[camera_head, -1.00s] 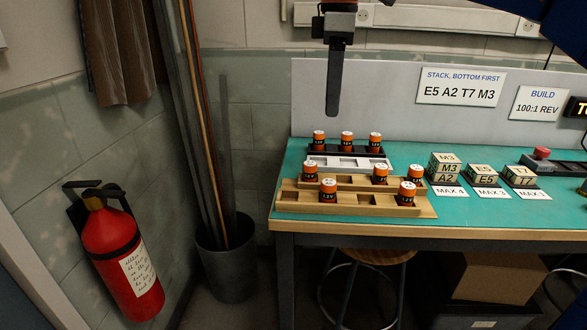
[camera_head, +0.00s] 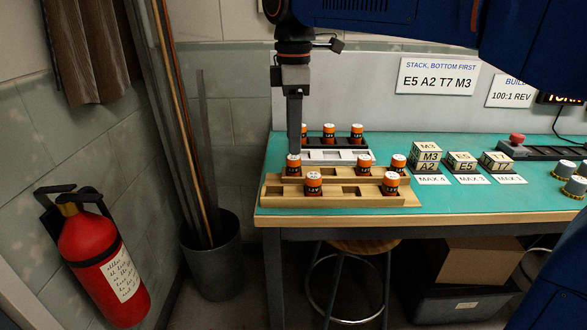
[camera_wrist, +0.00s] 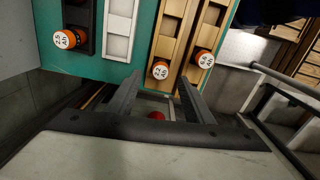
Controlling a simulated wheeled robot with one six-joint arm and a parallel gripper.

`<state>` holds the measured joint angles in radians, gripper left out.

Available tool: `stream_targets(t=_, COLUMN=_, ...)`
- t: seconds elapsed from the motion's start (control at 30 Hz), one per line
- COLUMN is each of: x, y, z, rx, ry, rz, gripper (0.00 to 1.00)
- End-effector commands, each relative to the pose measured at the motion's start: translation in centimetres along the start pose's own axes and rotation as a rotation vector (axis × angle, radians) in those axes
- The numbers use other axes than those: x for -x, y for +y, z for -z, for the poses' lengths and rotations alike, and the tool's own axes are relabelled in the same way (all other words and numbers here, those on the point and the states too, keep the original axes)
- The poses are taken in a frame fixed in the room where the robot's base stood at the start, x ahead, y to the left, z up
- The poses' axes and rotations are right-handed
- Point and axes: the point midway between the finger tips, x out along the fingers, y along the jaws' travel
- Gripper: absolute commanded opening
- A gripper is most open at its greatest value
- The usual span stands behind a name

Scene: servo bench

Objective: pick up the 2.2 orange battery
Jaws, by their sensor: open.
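The orange battery whose white top appears to read 2.2 (camera_wrist: 160,70) stands upright in the back wooden rack. In the head view this battery (camera_head: 293,168) is the leftmost one in that rack. My gripper (camera_head: 294,151) points down with its tips just above or beside it; the exact gap is hard to judge. In the wrist view my gripper (camera_wrist: 160,85) has its fingers spread, with nothing between them, and the battery shows just beyond the tips.
An orange battery in the front wooden rack (camera_head: 314,182) stands close by. Another, marked 2.5 (camera_wrist: 65,39), is in the black rack behind. A white rack (camera_head: 338,156) lies between. More batteries stand to the right, beside stacked lettered blocks (camera_head: 427,156). A fire extinguisher (camera_head: 100,262) hangs at left.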

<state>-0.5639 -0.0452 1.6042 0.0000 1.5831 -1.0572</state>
Motion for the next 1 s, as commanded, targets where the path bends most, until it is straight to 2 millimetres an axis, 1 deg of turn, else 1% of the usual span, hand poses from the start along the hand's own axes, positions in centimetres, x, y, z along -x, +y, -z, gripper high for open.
stream_targets(t=0.23, x=-1.5, y=-0.1, z=0.0, rx=0.0, ry=0.0, rz=0.001, gripper=0.47)
stream_targets(t=0.4, x=-3.9, y=-0.2, z=-0.1, rx=0.0, ry=-0.001, rz=0.002, gripper=0.47)
stream_targets(t=0.53, x=-5.3, y=-0.1, z=-0.1, rx=0.0, ry=-0.001, rz=0.001, gripper=0.47)
stream_targets(t=0.63, x=-5.8, y=-0.1, z=-0.1, rx=0.0, ry=0.0, rz=0.0, gripper=0.47)
stream_targets(t=0.87, x=-5.9, y=-0.1, z=-0.1, rx=0.0, ry=0.0, rz=-0.001, gripper=0.47)
stream_targets(t=0.97, x=-5.9, y=-0.1, z=-0.1, rx=0.0, ry=0.0, rz=-0.001, gripper=0.26)
stream_targets(t=1.0, x=-5.9, y=-0.1, z=-0.1, rx=0.0, ry=0.0, rz=0.0, gripper=0.16)
